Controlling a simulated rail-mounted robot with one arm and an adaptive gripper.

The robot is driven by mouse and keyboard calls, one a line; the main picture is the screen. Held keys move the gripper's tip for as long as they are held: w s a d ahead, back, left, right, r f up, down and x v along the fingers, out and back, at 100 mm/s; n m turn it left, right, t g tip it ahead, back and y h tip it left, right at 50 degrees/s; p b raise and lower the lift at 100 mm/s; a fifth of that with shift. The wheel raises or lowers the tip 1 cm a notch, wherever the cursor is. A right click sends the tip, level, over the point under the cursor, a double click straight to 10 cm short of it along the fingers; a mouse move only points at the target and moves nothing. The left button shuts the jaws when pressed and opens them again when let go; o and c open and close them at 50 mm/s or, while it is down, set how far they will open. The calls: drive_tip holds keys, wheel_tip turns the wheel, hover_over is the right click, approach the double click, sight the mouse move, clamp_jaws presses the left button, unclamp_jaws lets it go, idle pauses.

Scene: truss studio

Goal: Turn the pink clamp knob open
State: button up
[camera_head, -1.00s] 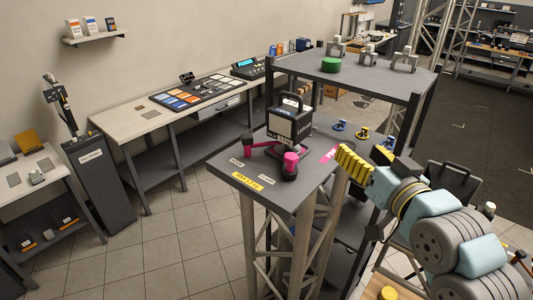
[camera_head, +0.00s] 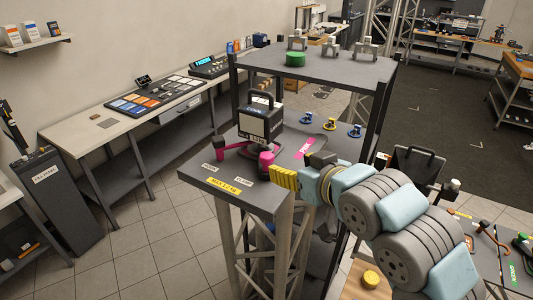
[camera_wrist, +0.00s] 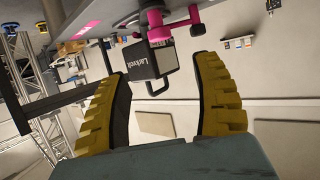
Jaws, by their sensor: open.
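The pink clamp knob (camera_head: 266,159) stands upright at the front of a dark stand top (camera_head: 205,180), before a black and white box lamp (camera_head: 260,119). In the wrist view the pink knob (camera_wrist: 155,25) shows near the top, next to the box marked Larkvolt (camera_wrist: 150,60). A second pink piece (camera_head: 222,142) sits left of the lamp. My gripper (camera_head: 273,178) has yellow ribbed fingers just right of the knob, close to it in the picture. In the wrist view my gripper (camera_wrist: 165,65) is open, with nothing between the fingertips. Contact with the knob cannot be told.
A yellow label (camera_head: 224,183) lies on the stand's front edge. Blue and yellow small clamps (camera_head: 330,124) are to the right. A higher dark shelf (camera_head: 330,68) with a green disc (camera_head: 295,59) stands behind. A long console table (camera_head: 110,135) is at the left.

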sight(268, 156)
drive_tip(key=shift+p+x, duration=1.35)
drive_tip(key=shift+x, duration=5)
drive_tip(key=shift+f, duration=0.1)
clamp_jaws()
